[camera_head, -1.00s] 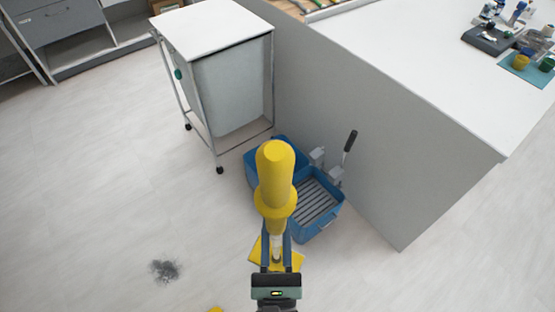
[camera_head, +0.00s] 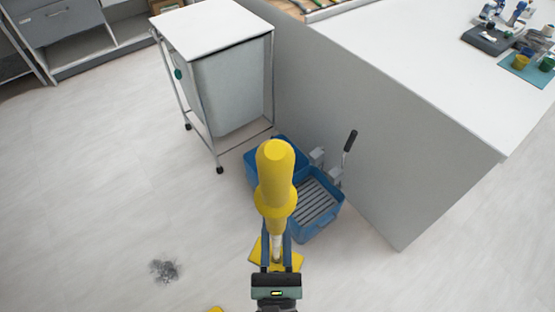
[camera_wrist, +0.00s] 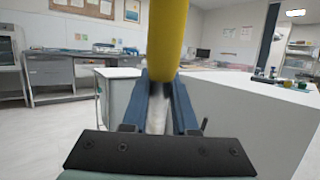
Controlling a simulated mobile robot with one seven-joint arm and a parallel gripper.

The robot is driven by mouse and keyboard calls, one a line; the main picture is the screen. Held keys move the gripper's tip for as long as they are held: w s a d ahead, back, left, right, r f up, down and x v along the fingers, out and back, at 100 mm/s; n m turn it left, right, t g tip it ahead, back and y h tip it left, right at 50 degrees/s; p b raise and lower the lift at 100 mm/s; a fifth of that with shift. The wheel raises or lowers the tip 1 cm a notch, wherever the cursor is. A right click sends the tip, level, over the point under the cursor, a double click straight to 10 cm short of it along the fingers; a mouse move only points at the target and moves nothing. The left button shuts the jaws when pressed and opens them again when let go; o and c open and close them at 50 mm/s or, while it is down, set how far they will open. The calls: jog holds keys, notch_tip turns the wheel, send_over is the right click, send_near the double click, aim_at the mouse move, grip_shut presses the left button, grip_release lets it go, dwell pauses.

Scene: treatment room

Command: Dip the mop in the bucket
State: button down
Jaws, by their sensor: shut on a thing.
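The mop (camera_head: 275,180) has a thick yellow handle top that rises toward the head camera, with a pale shaft below it. My gripper (camera_head: 276,240) is shut on the mop's shaft just under the yellow grip. In the wrist view my gripper's blue fingers (camera_wrist: 160,105) close around the shaft below the yellow handle (camera_wrist: 167,40). The blue bucket (camera_head: 318,205) stands on the floor behind the mop, with a grey slatted wringer and a black-tipped lever. The mop hides part of the bucket. The mop's lower end is hidden by the handle and my gripper.
A white-topped hamper cart (camera_head: 212,30) on castors stands behind the bucket at left. A long white counter (camera_head: 440,70) borders the bucket on the right. A yellow piece (camera_head: 290,259) shows on the floor beside my gripper. A dark dirt patch (camera_head: 164,270) lies at left; the left floor is open.

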jog(key=shift+r, duration=0.2)
dwell(0.4)
jog(key=shift+r+p, duration=1.2)
jog(key=shift+r, duration=0.8)
jog(key=shift+f, duration=0.1)
